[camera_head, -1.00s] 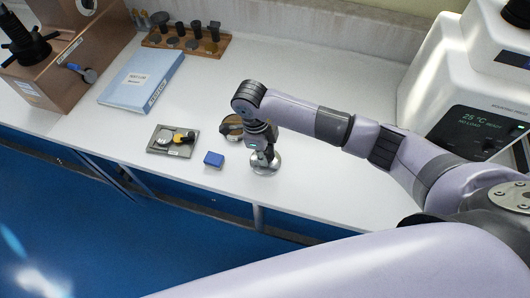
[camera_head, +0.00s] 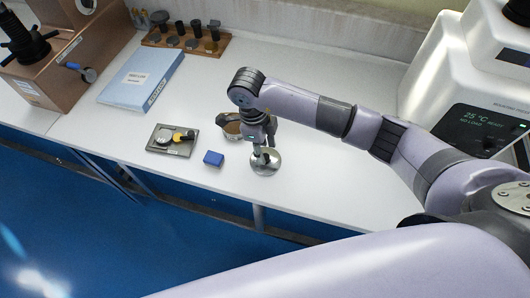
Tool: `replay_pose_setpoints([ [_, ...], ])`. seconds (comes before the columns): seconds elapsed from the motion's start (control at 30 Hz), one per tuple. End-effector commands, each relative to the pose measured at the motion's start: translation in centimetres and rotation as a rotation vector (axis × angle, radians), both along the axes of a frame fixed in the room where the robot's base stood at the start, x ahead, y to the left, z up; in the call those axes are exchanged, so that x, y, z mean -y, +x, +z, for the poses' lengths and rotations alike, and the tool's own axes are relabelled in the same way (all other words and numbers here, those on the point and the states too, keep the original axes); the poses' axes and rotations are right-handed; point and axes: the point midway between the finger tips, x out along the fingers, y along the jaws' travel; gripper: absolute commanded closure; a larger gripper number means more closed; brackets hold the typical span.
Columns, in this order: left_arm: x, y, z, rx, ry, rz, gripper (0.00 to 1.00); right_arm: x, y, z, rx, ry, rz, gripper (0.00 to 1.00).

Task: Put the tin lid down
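The tin lid (camera_head: 257,169), a round silver disc, lies on the white bench near its front edge. My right gripper (camera_head: 264,147) points down just above the lid's middle and hides part of it. Its fingers are small and dark here, but it stands higher while the lid stays where it was, so it looks open and off the lid. The open round tin (camera_head: 230,126), brownish inside, stands on the bench just behind and left of the lid, partly hidden by my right wrist. My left gripper is not in view.
A blue block (camera_head: 213,159) lies left of the lid. A grey tray (camera_head: 157,148) with small tools is farther left. A blue binder (camera_head: 140,82) and a wooden rack (camera_head: 172,46) lie behind. A white tester (camera_head: 432,85) stands right. The bench front right of the lid is clear.

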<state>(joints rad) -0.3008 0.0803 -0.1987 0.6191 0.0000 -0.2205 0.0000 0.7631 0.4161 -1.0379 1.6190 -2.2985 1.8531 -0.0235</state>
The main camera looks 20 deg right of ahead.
Motion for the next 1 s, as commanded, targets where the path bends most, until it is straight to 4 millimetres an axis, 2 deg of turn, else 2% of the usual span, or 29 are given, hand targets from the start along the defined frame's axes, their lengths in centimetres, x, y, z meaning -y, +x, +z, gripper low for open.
replay_pose_setpoints([
  [0.2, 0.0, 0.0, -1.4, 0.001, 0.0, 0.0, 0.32, -0.6, 0.6, 4.8, 0.007, 0.0, 0.002, 0.61],
  [0.4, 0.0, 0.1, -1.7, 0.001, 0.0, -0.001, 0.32, -1.0, 0.8, 8.1, 0.006, 0.0, 0.001, 0.61],
  [0.6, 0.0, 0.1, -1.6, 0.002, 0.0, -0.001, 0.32, -1.1, 0.8, 9.1, 0.001, 0.0, 0.001, 0.61],
  [1.0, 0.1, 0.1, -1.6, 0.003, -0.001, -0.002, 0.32, -1.1, 0.8, 9.1, 0.0, 0.0, 0.0, 0.61],
])
